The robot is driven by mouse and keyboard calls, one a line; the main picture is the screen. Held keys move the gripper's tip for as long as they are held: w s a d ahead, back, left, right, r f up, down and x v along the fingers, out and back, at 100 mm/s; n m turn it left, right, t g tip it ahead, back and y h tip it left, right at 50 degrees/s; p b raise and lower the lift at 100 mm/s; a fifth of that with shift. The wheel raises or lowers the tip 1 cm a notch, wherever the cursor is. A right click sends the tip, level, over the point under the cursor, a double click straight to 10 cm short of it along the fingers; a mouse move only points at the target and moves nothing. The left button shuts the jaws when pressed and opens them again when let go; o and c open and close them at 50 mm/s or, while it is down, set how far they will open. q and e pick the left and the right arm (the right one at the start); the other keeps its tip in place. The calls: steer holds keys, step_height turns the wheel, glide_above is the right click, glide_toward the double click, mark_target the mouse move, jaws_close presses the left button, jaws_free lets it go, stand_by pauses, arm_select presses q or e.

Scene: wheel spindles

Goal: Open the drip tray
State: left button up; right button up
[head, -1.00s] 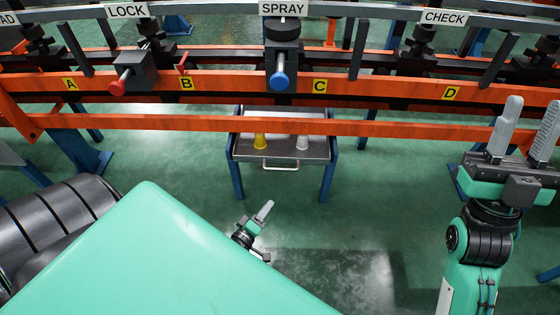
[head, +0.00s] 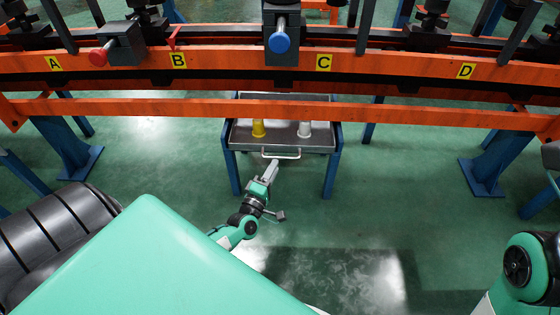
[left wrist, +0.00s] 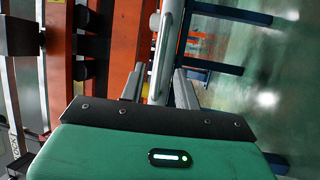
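The drip tray (head: 240,136) is a shallow grey metal tray in a blue-legged stand under the orange rails, in the middle of the head view. Its pale bar handle (head: 281,155) is on the near front edge. My left gripper (head: 271,168) is just in front of and below the handle. In the left wrist view, the fingers of my left gripper (left wrist: 158,88) are apart, and the pale handle (left wrist: 165,50) runs up between their tips. I cannot tell whether they touch it. My right gripper is out of view; only part of my right arm shows at lower right.
A yellow cup (head: 259,129) and a white cup (head: 304,129) stand in the tray. The lower orange rail (head: 400,112) crosses above the tray's back. Blue stand legs (head: 331,172) flank the tray. The green floor in front is clear.

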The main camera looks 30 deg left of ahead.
mark_target(280, 157)
arm_select(q)
steer(key=shift+b+x, duration=0.6)
steer(key=shift+x, duration=2.1)
jaws_close()
